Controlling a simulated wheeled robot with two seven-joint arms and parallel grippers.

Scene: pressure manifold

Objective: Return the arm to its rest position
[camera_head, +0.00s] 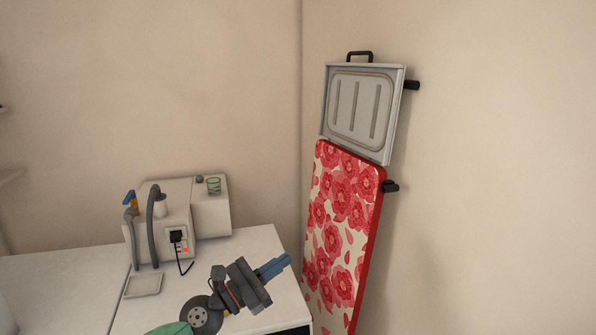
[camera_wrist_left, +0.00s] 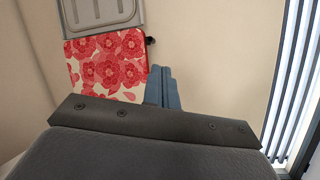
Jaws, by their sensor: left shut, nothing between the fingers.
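My left arm comes in from the bottom of the head view, with its left gripper (camera_head: 285,260) above the right part of the white counter. Its two blue fingers are together, with nothing between them. They point up and to the right, toward the floral ironing board (camera_head: 340,230). In the left wrist view the shut blue fingers of the left gripper (camera_wrist_left: 162,88) stand up beyond the dark gripper body, beside the floral board (camera_wrist_left: 105,65). My right gripper is not in view.
A beige machine (camera_head: 208,205) with grey hoses, a black plug and a red light stands on the counter (camera_head: 70,275). A small tray (camera_head: 144,285) lies before it. The board leans by the right wall. A window or blind (camera_wrist_left: 300,80) shows right in the wrist view.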

